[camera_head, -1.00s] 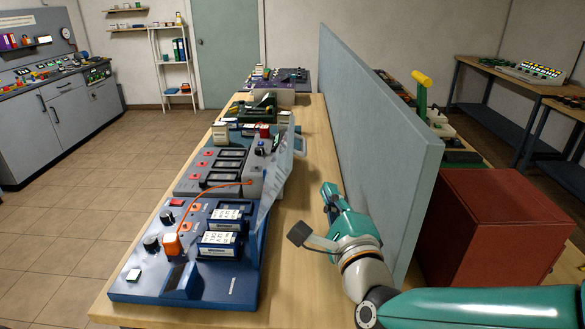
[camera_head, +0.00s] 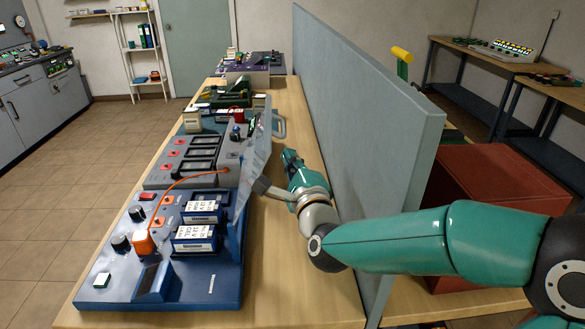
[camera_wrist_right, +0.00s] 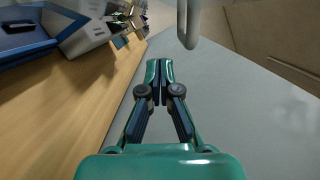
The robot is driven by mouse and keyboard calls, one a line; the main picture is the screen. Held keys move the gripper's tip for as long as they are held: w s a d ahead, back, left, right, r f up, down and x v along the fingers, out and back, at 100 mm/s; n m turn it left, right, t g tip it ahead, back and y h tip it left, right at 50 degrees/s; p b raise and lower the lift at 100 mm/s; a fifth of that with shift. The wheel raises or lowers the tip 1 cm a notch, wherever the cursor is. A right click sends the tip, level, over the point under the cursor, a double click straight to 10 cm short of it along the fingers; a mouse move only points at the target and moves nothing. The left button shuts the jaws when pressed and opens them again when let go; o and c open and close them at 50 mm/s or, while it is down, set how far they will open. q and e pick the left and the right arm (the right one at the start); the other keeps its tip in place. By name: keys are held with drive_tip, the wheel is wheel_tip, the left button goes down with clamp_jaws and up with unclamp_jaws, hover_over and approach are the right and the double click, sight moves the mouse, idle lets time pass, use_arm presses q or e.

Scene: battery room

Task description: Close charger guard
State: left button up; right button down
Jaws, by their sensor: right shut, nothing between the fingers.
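The charger guard (camera_head: 258,160) is a clear, tilted panel standing upright along the right edge of the blue charger (camera_head: 175,285) and the grey unit behind it. It stands open, with the blue charger's top uncovered. A pale handle (camera_head: 279,125) sticks out at its far right end. My right gripper (camera_head: 289,156) is shut and empty, between the guard and the grey partition, just short of the handle. In the right wrist view its closed fingertips (camera_wrist_right: 159,68) touch nothing visible; a rounded pale bar (camera_wrist_right: 188,22) hangs near them, probably the handle. My left gripper is not in view.
Two white-labelled batteries (camera_head: 194,238) and an orange cable (camera_head: 185,183) are on the blue charger. A red-brown box (camera_head: 495,190) stands beyond the partition. The bench strip (camera_head: 285,290) in front is bare.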

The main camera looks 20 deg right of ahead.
sight(260, 155)
drive_tip(key=a, duration=0.1)
drive_tip(key=w+a+r+p, duration=0.1)
drive_tip(key=a+r+p, duration=0.1)
drive_tip(key=shift+w+a, duration=0.2)
drive_tip(key=shift+w, duration=0.1)
